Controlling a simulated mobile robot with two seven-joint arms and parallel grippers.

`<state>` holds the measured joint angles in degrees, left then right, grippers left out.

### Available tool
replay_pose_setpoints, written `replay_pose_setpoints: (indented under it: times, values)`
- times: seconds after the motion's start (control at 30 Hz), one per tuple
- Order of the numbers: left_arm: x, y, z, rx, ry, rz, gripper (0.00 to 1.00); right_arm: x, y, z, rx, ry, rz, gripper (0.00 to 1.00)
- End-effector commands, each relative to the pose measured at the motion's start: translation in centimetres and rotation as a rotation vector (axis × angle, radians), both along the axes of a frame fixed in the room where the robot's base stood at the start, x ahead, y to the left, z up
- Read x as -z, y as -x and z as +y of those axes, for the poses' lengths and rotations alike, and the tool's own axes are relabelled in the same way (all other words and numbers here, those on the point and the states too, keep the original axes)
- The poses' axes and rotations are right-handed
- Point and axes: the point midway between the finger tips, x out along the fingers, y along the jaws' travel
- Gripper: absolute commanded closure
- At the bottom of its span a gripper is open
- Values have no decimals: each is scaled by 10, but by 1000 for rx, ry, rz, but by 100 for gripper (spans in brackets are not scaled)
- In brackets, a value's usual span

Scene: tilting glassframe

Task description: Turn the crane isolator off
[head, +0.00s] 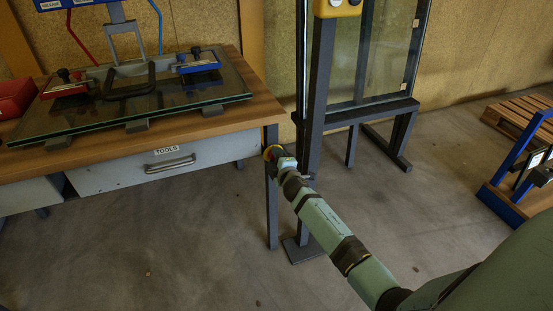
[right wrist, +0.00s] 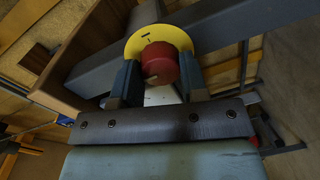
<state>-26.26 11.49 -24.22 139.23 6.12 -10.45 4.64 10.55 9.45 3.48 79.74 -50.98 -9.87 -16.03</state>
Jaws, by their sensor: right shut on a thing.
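The crane isolator shows in the right wrist view as a red knob (right wrist: 160,64) on a round yellow plate (right wrist: 183,38). It is mounted at the grey table leg by the bench corner. In the head view only part of its yellow plate (head: 268,152) shows beyond my right gripper (head: 277,157). My right gripper also shows in the right wrist view (right wrist: 158,82), its two fingers on either side of the red knob and shut on it. My left gripper is in neither view.
The wooden bench (head: 228,122) carries a glass pane (head: 200,92) with clamps and a red box (head: 15,98). A labelled tools drawer (head: 110,172) is below. A dark post (head: 318,95) and glass frame stand close right of the isolator. Floor in front is clear.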

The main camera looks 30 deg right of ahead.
Motion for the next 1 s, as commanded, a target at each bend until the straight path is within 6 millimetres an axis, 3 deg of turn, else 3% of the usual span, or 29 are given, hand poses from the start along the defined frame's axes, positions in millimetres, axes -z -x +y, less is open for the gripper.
replay_pose_setpoints:
  times: [0.03,0.07,0.13,0.17,0.43,0.57,0.77,1.0]
  values:
    - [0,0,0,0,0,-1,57,0,0,0,-1,2,0,84]
    - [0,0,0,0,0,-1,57,0,0,0,-1,2,0,53]
    - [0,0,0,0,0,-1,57,0,0,0,-1,1,0,37]
    - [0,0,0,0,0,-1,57,0,0,0,-1,1,0,34]
    - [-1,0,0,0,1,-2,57,0,1,0,0,0,0,34]
    - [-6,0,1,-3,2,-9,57,-1,11,3,-1,0,1,34]
    - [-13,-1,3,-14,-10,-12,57,-5,51,13,-1,-2,3,34]
    - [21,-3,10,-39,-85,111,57,-8,102,25,0,0,2,34]
